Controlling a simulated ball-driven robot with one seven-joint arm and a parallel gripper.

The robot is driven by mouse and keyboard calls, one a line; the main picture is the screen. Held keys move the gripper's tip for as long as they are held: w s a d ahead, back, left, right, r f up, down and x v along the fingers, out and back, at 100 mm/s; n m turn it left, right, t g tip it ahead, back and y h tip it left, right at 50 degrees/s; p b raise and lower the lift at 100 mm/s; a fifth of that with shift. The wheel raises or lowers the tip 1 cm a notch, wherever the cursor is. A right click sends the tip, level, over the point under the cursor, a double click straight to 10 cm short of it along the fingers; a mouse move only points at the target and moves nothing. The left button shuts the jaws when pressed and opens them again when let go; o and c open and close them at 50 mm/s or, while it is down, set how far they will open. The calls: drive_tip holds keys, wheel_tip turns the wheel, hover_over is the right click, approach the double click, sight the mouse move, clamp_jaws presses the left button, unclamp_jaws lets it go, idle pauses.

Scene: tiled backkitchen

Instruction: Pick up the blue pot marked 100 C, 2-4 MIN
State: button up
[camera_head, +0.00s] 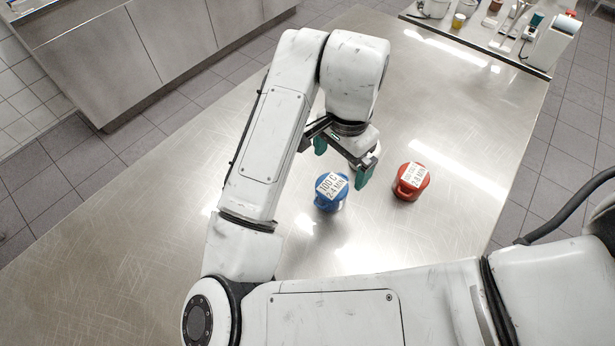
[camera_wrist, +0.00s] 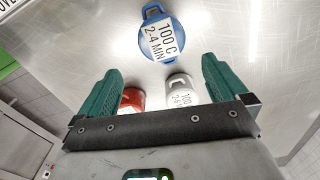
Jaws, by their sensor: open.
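The blue pot (camera_head: 331,203) stands on the steel table with a white label reading 100 C, 2-4 MIN on its lid. It also shows at the top of the wrist view (camera_wrist: 150,13), beyond the fingertips. My gripper (camera_head: 341,160) has green fingers, spread open with nothing held between them. In the head view it hangs just above the blue pot in the picture, apart from it. In the wrist view the open fingers (camera_wrist: 161,66) point toward the blue pot.
A red pot (camera_head: 407,194) with a white label stands right of the blue one; the wrist view shows it partly hidden (camera_wrist: 130,100). A white labelled pot (camera_wrist: 180,86) shows between my fingers there. The steel table (camera_head: 120,240) is clear at left. Small items crowd a far counter (camera_head: 470,40).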

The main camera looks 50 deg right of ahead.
sight(332, 186)
drive_tip(key=shift+w+a+f, duration=0.1)
drive_tip(key=shift+a+f, duration=0.15)
drive_tip(key=shift+f, duration=0.05)
wheel_tip(332, 186, down, 5)
drive_tip(key=shift+w+b, duration=0.1)
drive_tip(key=shift+b, duration=0.4)
drive_tip(key=shift+w+a+f+p, duration=0.15)
drive_tip(key=shift+f+p, duration=0.3)
drive_tip(key=shift+f, duration=2.15)
drive_tip(key=shift+c, duration=0.3)
drive_tip(key=c, duration=1.2)
